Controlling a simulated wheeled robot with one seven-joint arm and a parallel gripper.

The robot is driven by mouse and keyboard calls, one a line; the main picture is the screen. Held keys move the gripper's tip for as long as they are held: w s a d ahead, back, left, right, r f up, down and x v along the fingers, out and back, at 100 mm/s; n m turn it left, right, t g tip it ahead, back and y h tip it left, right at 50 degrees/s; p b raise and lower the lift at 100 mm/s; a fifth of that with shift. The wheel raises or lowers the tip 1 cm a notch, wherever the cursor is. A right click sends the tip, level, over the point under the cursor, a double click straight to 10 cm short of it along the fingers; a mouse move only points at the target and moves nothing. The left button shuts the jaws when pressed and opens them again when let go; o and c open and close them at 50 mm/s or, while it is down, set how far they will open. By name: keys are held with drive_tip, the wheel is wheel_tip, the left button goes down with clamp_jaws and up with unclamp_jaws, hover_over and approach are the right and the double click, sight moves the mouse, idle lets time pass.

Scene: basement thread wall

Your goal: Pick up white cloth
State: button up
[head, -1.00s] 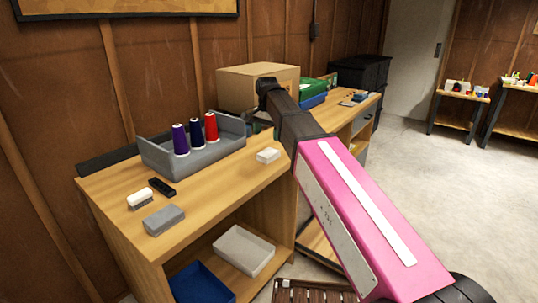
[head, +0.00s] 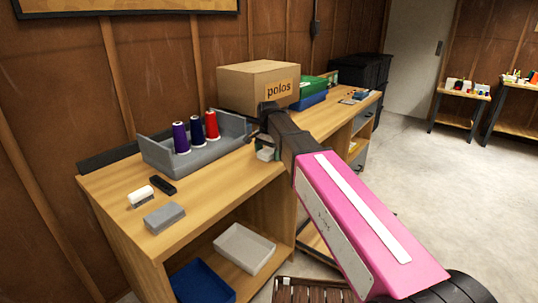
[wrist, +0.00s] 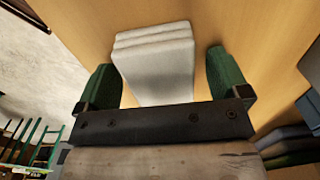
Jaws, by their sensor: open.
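The white cloth (wrist: 155,62) is a folded, layered stack lying on the wooden bench top. In the wrist view it sits between the two green fingers of my gripper (wrist: 165,80), with gaps on both sides. In the head view the cloth (head: 266,154) is partly hidden by my gripper (head: 268,145), which is low over the bench's right front part. My gripper is open. Its fingers straddle the cloth, and I cannot tell whether they touch the bench.
A grey tray (head: 172,163) with purple, navy and red thread cones stands left of my gripper. A cardboard box (head: 250,85) marked "polos" is behind it. A grey block (head: 164,218), a white-topped block (head: 141,197) and a black remote (head: 163,186) lie at the bench's left.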

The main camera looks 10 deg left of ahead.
sight(268, 151)
drive_tip(key=c, duration=1)
drive_tip(key=shift+r, duration=0.1)
drive_tip(key=shift+r, duration=0.5)
drive_tip(key=r, duration=0.1)
drive_tip(key=s+r, duration=0.1)
drive_tip(key=r, duration=0.1)
drive_tip(key=shift+r, duration=0.25)
drive_tip(key=s+r, duration=0.6)
drive_tip(key=s, duration=0.4)
drive_tip(key=shift+s+d+r, duration=0.2)
drive_tip(key=shift+s+d, duration=0.15)
drive_tip(key=shift+d, duration=0.05)
drive_tip(key=shift+o, duration=0.3)
